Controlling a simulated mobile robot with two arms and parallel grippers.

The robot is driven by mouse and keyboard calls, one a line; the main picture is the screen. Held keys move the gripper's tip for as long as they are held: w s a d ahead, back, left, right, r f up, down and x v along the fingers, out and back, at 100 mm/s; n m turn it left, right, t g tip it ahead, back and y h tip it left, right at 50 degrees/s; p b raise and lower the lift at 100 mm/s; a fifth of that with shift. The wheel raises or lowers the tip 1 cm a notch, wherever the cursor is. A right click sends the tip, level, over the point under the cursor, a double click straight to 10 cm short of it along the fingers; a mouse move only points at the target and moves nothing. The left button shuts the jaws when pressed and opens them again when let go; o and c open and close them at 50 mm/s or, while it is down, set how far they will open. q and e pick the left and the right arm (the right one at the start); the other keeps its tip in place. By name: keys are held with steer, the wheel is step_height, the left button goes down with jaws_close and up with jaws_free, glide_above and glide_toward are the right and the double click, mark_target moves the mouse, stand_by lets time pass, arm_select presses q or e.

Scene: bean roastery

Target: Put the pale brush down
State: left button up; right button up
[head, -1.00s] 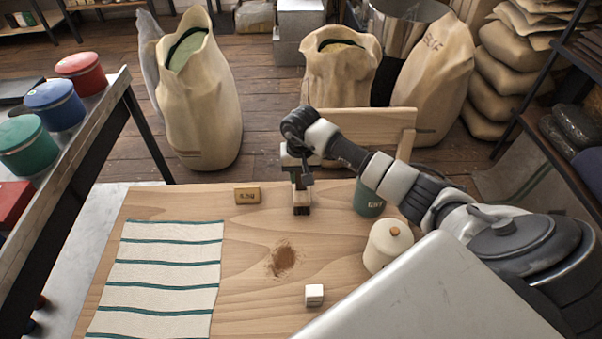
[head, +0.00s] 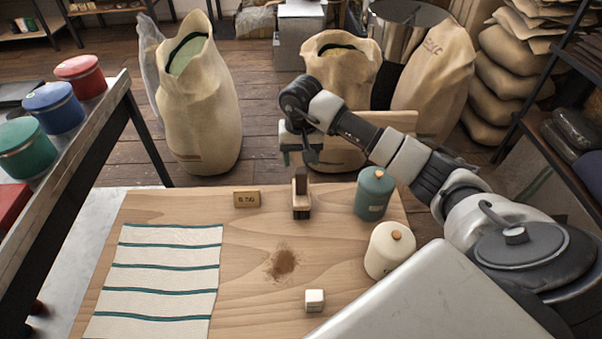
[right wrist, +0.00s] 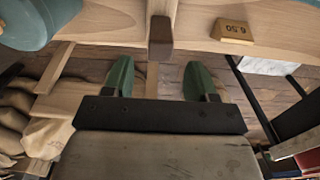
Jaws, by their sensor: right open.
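The pale brush (head: 301,198) stands upright on the wooden table near its far edge, with a brown handle on top and a dark foot. My right gripper (head: 299,158) is open and empty, above and slightly behind the brush, apart from it. In the right wrist view the two green fingertips (right wrist: 158,78) are spread wide, and the brush's brown handle (right wrist: 160,38) lies beyond the gap between them. My left gripper is not in view.
A price block (head: 247,199) is left of the brush. A teal canister (head: 375,196) and a cream canister (head: 390,252) stand right. A brown powder patch (head: 282,263), white cube (head: 314,300) and striped cloth (head: 160,280) lie nearer. The table between them is bare.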

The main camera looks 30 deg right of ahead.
steer(key=shift+r+b, duration=0.3)
steer(key=shift+r, duration=2)
